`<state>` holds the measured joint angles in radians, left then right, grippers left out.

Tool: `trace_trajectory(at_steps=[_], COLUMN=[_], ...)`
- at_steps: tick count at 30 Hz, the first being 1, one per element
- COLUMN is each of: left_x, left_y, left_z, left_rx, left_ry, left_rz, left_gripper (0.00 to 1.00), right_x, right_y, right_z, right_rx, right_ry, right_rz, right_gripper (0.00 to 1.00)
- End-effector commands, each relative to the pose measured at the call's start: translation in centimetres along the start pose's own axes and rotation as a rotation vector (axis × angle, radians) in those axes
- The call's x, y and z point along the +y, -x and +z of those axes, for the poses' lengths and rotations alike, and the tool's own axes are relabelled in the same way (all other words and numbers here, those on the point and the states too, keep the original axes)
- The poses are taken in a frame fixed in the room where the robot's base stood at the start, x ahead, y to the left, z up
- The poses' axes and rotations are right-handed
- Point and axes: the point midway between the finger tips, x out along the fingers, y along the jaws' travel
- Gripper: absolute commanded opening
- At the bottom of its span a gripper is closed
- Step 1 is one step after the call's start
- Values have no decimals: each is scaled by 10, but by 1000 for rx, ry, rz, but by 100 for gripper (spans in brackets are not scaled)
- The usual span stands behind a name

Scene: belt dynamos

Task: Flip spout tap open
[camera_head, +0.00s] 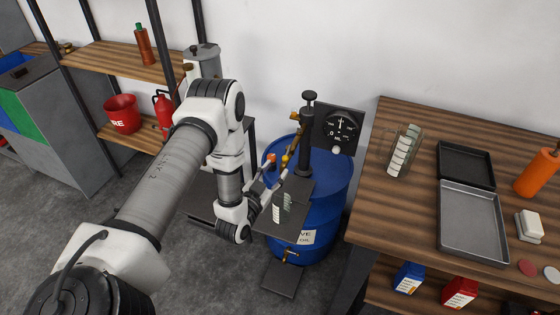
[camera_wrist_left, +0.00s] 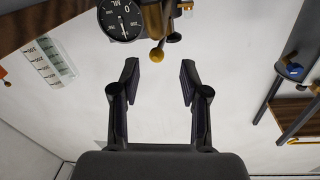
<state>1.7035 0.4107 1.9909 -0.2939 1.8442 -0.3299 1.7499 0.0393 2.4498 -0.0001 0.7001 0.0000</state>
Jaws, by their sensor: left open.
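A blue drum (camera_head: 330,185) carries a black pump post (camera_head: 308,135) with a round dial gauge (camera_head: 341,127). A brass spout with a yellow ball-ended lever (camera_head: 285,160) sits beside the post. In the left wrist view, the yellow ball (camera_wrist_left: 157,55) hangs under the brass body (camera_wrist_left: 155,18), just beyond the fingertips and roughly centred between them. My left gripper (camera_wrist_left: 159,82) is open and empty, with a gap to the ball. In the head view, my left gripper (camera_head: 277,180) is left of the post, its fingers partly hidden. My right gripper is out of view.
A graduated beaker (camera_head: 282,208) stands on a dark shelf in front of the drum, close below my left gripper. A wooden table (camera_head: 400,215) at right holds another beaker (camera_head: 404,152) and a grey tray (camera_head: 470,222). A brass tap (camera_head: 290,253) is low on the drum.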

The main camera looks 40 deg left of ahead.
Motion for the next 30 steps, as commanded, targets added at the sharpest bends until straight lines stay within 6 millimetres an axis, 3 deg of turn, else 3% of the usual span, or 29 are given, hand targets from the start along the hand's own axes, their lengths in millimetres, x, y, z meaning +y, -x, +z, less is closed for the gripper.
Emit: trace_trajectory(at_steps=[9,18,20,22,30], left_x=[1,1,1,1,-1], left_y=[-56,-64,-64,-64,-64], left_z=[-2,0,0,0,-1], left_rx=[1,-2,-2,-2,3], left_ry=[-1,1,1,1,2], left_rz=[2,2,2,2,20], left_gripper=[45,45,27,2,0], right_x=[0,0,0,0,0], right_y=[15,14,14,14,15], right_z=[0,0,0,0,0], right_rx=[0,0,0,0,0], right_ry=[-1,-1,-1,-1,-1], right_rz=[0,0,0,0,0], right_gripper=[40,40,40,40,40])
